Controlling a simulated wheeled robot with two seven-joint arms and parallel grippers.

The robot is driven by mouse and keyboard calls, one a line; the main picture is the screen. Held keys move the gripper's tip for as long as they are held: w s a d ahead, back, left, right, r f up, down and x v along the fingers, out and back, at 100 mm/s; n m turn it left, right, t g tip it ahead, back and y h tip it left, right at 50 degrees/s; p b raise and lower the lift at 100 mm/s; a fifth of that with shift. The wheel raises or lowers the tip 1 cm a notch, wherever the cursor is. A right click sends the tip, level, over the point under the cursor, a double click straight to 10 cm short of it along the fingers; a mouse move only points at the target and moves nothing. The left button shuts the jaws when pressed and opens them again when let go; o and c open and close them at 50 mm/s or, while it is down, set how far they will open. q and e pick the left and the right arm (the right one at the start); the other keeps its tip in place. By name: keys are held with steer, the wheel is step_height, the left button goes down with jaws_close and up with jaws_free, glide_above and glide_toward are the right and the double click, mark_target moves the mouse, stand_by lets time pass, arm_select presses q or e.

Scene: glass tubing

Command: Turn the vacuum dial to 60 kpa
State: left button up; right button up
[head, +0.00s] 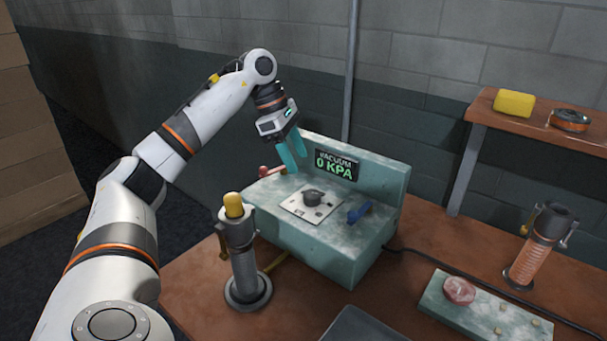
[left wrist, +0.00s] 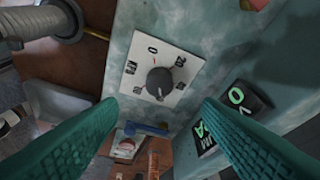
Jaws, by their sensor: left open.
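The vacuum dial (head: 312,197) is a dark round knob on a pale square plate on top of a worn green machine (head: 330,239). The display (head: 336,168) on the machine's raised back reads "VACUUM 0 KPA". My left gripper (head: 292,160), with green fingers, is open and empty above and a little behind-left of the dial, apart from it. In the left wrist view the dial (left wrist: 159,82) lies beyond and between the open fingertips, with a 0 mark and a small red mark on its plate. My right gripper is not visible.
A red lever (head: 273,171) and a blue lever (head: 359,212) flank the dial. A ribbed cylinder with a yellow top (head: 239,250) stands at front left. Another ribbed cylinder (head: 537,250) and a green block (head: 478,307) are on the right. A shelf holds a yellow block (head: 514,103).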

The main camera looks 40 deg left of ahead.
arm_select(q)
steer(key=v, duration=0.2)
steer(key=shift+a+r, duration=0.1)
steer(key=shift+r, duration=0.25)
